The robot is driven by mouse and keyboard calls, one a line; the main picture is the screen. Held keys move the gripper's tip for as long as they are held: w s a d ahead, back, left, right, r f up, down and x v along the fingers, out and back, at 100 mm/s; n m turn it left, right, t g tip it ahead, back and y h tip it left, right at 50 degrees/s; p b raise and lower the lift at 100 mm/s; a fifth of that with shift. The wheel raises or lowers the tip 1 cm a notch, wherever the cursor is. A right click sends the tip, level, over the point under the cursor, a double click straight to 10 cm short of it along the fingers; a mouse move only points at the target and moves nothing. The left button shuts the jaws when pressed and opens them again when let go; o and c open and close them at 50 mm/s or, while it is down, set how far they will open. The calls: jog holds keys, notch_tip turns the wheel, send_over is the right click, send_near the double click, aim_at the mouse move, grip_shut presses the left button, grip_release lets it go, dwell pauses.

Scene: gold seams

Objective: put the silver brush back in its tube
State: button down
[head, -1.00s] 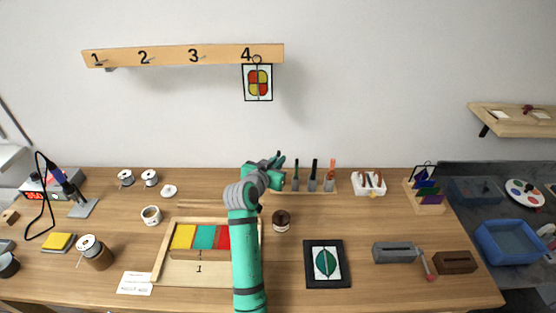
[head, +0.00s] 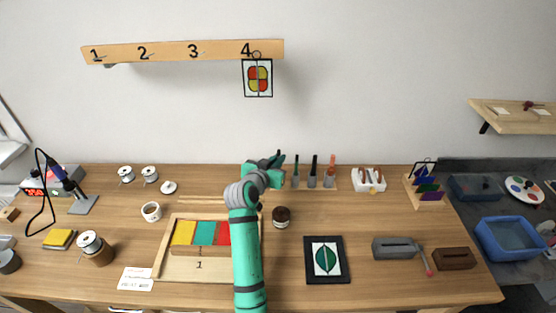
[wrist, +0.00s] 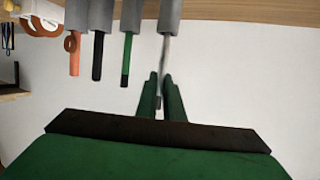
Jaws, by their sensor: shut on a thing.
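The silver brush (wrist: 165,52) is a thin grey shaft in the wrist view, gripped between the fingers of my gripper (wrist: 160,77). Its shaft runs to the mouth of a grey tube (wrist: 169,16) and lines up with it. I cannot tell how deep it sits inside. In the head view my gripper (head: 279,160) is at the left end of the tube rack (head: 333,187), and my arm hides the silver brush and most of its tube.
Tubes with a green brush (wrist: 127,58), a black brush (wrist: 98,57) and an orange brush (wrist: 73,55) stand close beside it. A brown jar (head: 281,222) stands in front.

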jog(key=shift+f, duration=1.15)
dwell(0.4)
jog(key=c, duration=1.3)
grip_release()
jog(key=shift+c, duration=0.2)
jog(key=shift+r, duration=0.1)
notch_tip(320, 180, up, 7)
dwell(0.5)
